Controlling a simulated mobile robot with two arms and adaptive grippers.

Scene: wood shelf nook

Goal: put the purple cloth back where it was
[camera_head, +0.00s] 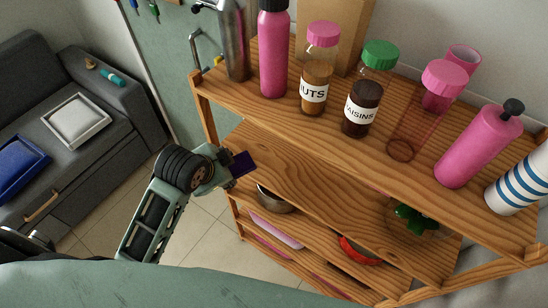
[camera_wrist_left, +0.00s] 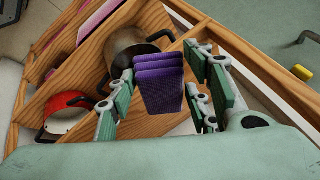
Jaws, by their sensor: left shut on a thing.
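The purple cloth (camera_head: 242,163) is a small folded piece with several layers. It shows clearly in the left wrist view (camera_wrist_left: 160,84), between the green fingers. My left gripper (camera_head: 229,168) is shut on it, at the left end of the wooden shelf unit, near the second board (camera_head: 290,165). In the left wrist view my left gripper (camera_wrist_left: 163,80) holds the cloth in front of the lower shelves. I cannot tell whether the cloth touches a board. My right gripper is not in view.
The top board (camera_head: 240,95) is crowded with pink bottles, a nuts jar (camera_head: 316,92), a raisins jar (camera_head: 362,115) and a striped cup (camera_head: 520,185). The second board looks mostly bare on its left. Below are a metal pot (camera_head: 276,201) and a red pan (camera_head: 358,250).

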